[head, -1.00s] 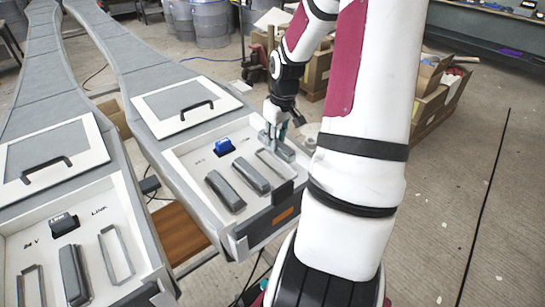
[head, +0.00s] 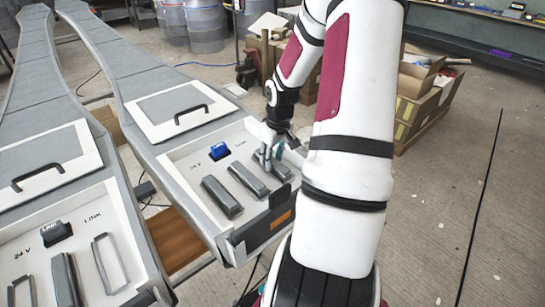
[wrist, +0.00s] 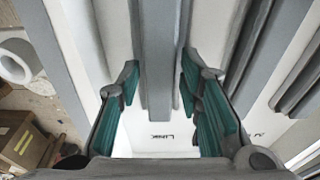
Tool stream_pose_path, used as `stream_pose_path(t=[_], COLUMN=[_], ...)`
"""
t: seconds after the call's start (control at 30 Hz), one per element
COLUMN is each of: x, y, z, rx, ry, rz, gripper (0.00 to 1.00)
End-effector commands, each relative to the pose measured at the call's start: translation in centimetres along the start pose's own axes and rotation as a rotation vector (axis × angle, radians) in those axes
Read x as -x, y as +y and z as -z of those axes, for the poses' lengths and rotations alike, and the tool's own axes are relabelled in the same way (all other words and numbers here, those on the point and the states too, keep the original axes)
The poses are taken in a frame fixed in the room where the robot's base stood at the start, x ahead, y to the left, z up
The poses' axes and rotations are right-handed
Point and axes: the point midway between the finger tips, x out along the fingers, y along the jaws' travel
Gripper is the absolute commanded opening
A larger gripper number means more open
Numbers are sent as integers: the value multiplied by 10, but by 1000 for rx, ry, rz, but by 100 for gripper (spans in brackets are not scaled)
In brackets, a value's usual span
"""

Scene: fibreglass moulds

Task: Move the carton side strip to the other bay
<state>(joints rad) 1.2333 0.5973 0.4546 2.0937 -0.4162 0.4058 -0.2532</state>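The carton side strip (head: 280,173) is a grey bar at the right of the right bay (head: 168,158), nearest the cartons. In the wrist view the strip (wrist: 159,60) runs between my two teal-padded fingers, in line with the "LINK" label.
Two more strips (head: 222,197) (head: 248,180) lie left of the held one, close beside my fingers. A blue connector (head: 219,152) sits behind them. The left bay holds one strip (head: 67,279) and another empty frame (head: 22,292). Cartons (head: 418,100) stand behind my arm.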

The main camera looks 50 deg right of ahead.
Motion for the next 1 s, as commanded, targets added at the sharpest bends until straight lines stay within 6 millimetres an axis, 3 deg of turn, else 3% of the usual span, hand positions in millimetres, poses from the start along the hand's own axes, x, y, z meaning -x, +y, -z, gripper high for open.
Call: stream_pose_path(t=[0.43, 1.0], x=[9, 110], y=[0, 0], z=[0, 0], rx=[1, 0], ry=[0, 0], rz=[-1, -2], gripper=[45, 45])
